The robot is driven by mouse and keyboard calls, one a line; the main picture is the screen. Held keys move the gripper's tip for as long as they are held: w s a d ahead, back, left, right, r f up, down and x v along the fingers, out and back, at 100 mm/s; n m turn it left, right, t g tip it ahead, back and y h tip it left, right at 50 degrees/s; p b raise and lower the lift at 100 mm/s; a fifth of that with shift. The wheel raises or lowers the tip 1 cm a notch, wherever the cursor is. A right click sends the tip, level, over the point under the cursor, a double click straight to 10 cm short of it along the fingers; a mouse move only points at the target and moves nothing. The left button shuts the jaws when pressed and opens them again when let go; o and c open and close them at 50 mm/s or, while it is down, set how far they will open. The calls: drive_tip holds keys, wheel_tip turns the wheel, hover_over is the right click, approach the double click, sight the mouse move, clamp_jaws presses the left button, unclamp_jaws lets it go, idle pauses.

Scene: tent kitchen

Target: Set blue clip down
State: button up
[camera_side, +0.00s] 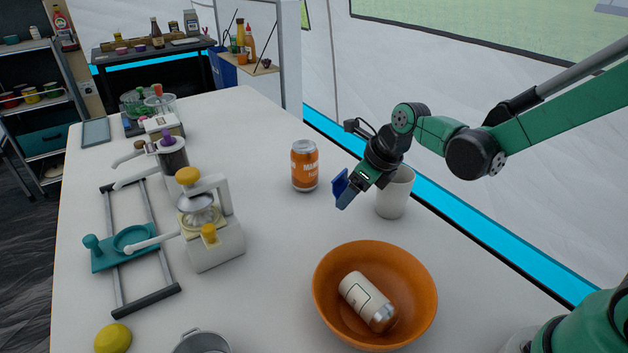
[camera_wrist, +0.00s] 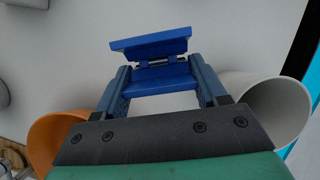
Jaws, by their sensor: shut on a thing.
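The blue clip (camera_side: 341,186) is in my gripper (camera_side: 355,188), above the white table in the side view. In the wrist view the clip (camera_wrist: 153,62) sits between the two fingers of my gripper (camera_wrist: 160,83), which are shut on it. Its flat plate sticks out past the fingertips. The clip appears held clear of the table, though the exact gap is hard to judge. In the side view my gripper partly hides the white cup behind it, and much of the clip's far side is hidden.
A white cup (camera_side: 393,197) stands close beside my gripper. An orange can (camera_side: 304,166) stands to the left. An orange bowl (camera_side: 420,313) holding a can (camera_side: 361,296) is nearer the front. Kitchen devices line the left; the table (camera_side: 275,225) between is clear.

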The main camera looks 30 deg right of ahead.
sight(343, 224)
drive_tip(key=shift+f, duration=2.65)
drive_tip(key=shift+f, duration=0.15)
drive_tip(key=o, duration=0.9)
drive_tip(key=shift+o, duration=0.2)
drive_tip(key=s+r+n+t+h, duration=0.1)
drive_tip(key=s+r+n, duration=0.4)
drive_tip(key=n, duration=1)
drive_tip(key=s+d+r+n+t+h, duration=0.1)
drive_tip(key=s+r+n, duration=0.5)
drive_tip(key=n, duration=1)
wheel_tip(343, 224, up, 2)
drive_tip(key=shift+d+r+n, duration=0.1)
drive_tip(key=shift+d+n, duration=0.15)
drive_tip(key=shift+n, duration=0.05)
